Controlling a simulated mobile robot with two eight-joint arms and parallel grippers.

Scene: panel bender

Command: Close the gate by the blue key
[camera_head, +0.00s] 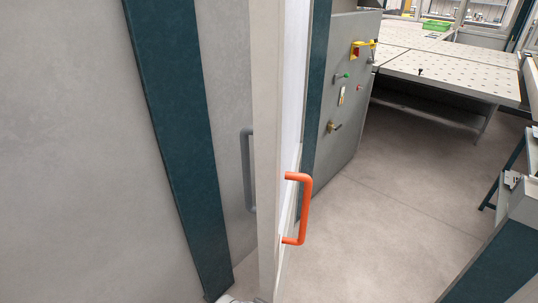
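The gate (266,130) stands upright in the middle of the view as a pale frame seen nearly edge-on. An orange handle (303,208) is fixed to its right side, and a grey handle (248,170) shows on its left. A grey control cabinet (345,95) stands behind it, with a red and yellow switch (356,49), small buttons and a key-like knob (334,127). I cannot make out a blue key. Neither gripper can be recognised. A small whitish piece shows at the bottom edge, too cut off to identify.
A grey wall panel with a dark teal post (180,130) fills the left. A perforated table (455,72) stands at the back right, with a green tray (436,26) beyond. A grey and teal structure (510,255) is at lower right. The floor between is clear.

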